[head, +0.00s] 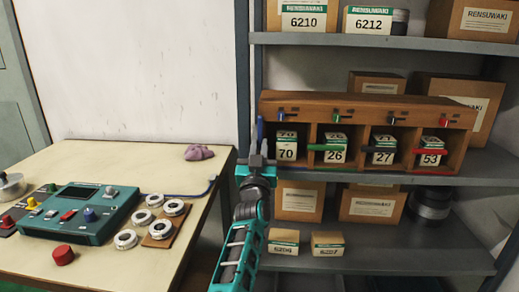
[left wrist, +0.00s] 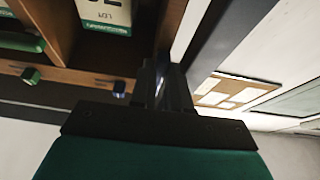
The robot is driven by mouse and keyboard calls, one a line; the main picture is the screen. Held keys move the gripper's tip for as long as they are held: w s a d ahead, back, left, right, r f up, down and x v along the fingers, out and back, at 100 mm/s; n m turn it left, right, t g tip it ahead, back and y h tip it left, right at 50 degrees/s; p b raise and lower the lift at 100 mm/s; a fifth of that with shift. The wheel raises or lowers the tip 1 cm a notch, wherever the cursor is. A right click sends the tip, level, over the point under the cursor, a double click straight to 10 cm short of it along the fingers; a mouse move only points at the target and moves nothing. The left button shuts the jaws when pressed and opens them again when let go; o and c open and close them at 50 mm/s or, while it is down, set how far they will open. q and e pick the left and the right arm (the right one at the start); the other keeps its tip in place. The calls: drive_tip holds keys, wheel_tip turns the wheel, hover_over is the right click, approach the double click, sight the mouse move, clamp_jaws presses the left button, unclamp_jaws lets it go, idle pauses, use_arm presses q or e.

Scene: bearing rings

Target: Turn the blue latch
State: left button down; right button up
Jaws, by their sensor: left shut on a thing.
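A wooden cabinet (head: 365,104) with several compartments stands on the shelf. The blue latch (head: 260,130) is a thin blue bar standing upright at the cabinet's left edge. My left gripper (head: 257,161) is at its lower part, shut on it; the fingers hide the held part. In the left wrist view my left gripper (left wrist: 163,85) shows its fingers close together beside the cabinet's side wall. The left compartment holds a box marked 70 (head: 287,153), with no bar across its front. A blue knob (head: 282,114) sits above it. My right gripper is not in view.
Green (head: 330,148), black (head: 378,150) and red (head: 434,151) bars lie level across the other compartments. A shelf post (head: 243,80) stands close left of my gripper. A table (head: 120,170) with a teal control box (head: 80,210) and metal rings is at left.

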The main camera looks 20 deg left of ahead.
use_arm(q)
drive_tip(key=c, duration=1.1)
unclamp_jaws()
